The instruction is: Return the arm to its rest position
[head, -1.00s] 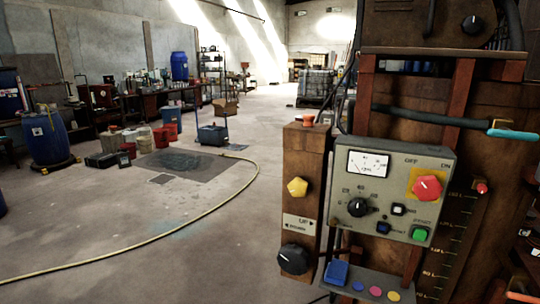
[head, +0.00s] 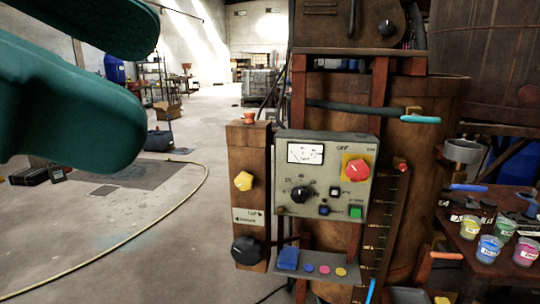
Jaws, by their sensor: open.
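Two large, rounded teal parts of my own arm fill the upper left of the head view, close to the camera. One lies above the other with a dark gap between them.
A control box (head: 325,175) with a dial and red knob stands before a wooden vat (head: 420,150). A wooden post (head: 247,200) carries more knobs. A table at right (head: 470,245) holds several cups. A yellow hose (head: 165,232) crosses the open floor at left.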

